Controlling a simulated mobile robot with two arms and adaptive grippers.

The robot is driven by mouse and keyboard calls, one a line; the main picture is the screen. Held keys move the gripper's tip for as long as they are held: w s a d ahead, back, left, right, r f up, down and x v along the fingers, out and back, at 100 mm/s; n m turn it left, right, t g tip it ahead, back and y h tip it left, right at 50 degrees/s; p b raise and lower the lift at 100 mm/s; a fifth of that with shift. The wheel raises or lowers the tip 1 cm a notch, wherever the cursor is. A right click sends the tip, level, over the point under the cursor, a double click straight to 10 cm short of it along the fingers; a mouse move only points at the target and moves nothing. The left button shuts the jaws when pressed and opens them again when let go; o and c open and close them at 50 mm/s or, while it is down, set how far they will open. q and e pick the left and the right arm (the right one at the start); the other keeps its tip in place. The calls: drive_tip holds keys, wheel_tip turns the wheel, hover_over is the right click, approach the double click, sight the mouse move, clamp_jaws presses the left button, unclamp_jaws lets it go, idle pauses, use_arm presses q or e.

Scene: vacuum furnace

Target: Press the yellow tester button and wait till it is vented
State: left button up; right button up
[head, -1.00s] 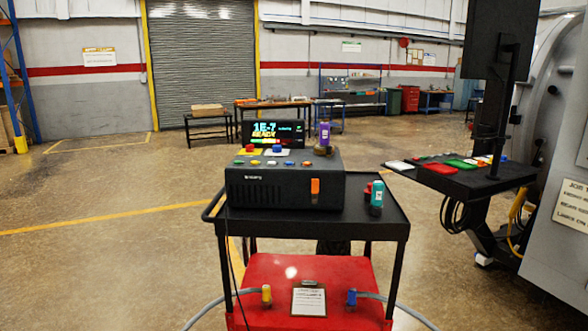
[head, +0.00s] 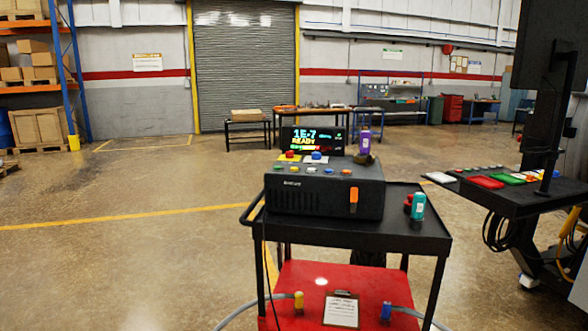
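The black tester (head: 325,195) stands on the top shelf of a black and red cart. The tester's display (head: 312,138) reads "1E-7" and "READY", with smaller text I cannot read. An orange switch (head: 353,201) is on its front. Neither of my grippers is in view.
A black table (head: 515,198) with coloured trays stands further right. A clipboard (head: 341,310) lies on the red lower shelf. Floor at left is clear.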

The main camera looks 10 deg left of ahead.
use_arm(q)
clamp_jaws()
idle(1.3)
